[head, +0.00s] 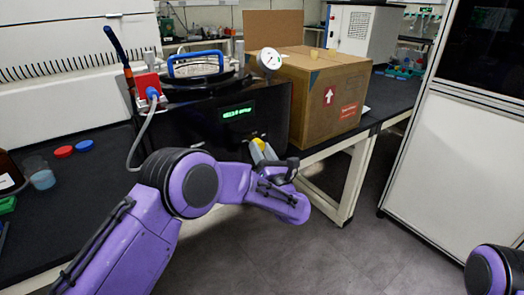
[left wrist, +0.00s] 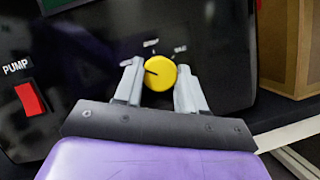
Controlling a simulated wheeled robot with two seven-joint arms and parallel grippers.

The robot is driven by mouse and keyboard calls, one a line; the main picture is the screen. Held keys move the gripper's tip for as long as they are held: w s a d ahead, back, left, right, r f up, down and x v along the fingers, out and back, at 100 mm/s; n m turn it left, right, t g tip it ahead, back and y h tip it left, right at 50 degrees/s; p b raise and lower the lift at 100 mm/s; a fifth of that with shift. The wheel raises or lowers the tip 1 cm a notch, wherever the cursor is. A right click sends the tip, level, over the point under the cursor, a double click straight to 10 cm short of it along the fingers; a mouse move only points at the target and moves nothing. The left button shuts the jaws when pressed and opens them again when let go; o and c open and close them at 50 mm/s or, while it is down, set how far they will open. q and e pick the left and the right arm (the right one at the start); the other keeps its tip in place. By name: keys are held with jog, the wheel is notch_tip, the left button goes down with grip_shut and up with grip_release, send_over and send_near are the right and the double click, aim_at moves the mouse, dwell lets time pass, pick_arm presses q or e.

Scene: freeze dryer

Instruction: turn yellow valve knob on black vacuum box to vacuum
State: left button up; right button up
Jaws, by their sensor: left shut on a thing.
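The black vacuum box (head: 185,122) stands on the dark bench, with a green lit display on its front. Its yellow valve knob (left wrist: 160,73) is on the front face in the left wrist view, with small white labels above it that are too blurred to read surely. A dark pointer mark on the knob faces left and slightly up. My left gripper (left wrist: 158,78) has a finger on each side of the knob and is shut on it. In the head view the left gripper (head: 262,150) largely covers the knob. My right gripper is not in view; only part of my right arm shows.
A red pump switch (left wrist: 29,99) is left of the knob. A cardboard box (head: 325,95) stands close to the right of the vacuum box. A gauge (head: 270,59) and a blue handle (head: 196,62) are on top. Open floor (head: 330,250) lies in front of the bench.

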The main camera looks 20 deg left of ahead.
pick_arm(q)
jog(key=m+g+h+p, duration=0.1)
jog(key=m+h+p, duration=0.1)
jog(key=m+p, duration=0.2)
jog(key=r+m+h+p, duration=0.1)
jog(key=m+h+p, duration=0.1)
jog(key=m, duration=0.7)
jog(key=m+g+h+p, duration=0.1)
jog(key=m+h+p, duration=0.1)
jog(key=m+p, duration=0.3)
jog(key=shift+s+r+m+g+p, duration=0.15)
jog(key=shift+m+g+p, duration=0.2)
jog(key=shift+m, duration=0.35)
jog(key=m+g+p, duration=0.1)
jog(key=m+p, duration=0.2)
jog(key=shift+g, duration=0.25)
jog(key=shift+m+g+p, duration=0.3)
jog(key=shift+m+p, duration=0.15)
jog(key=shift+m, duration=0.05)
jog(key=shift+f, duration=0.2)
jog(key=o, duration=1.1)
jog(key=shift+c, duration=0.2)
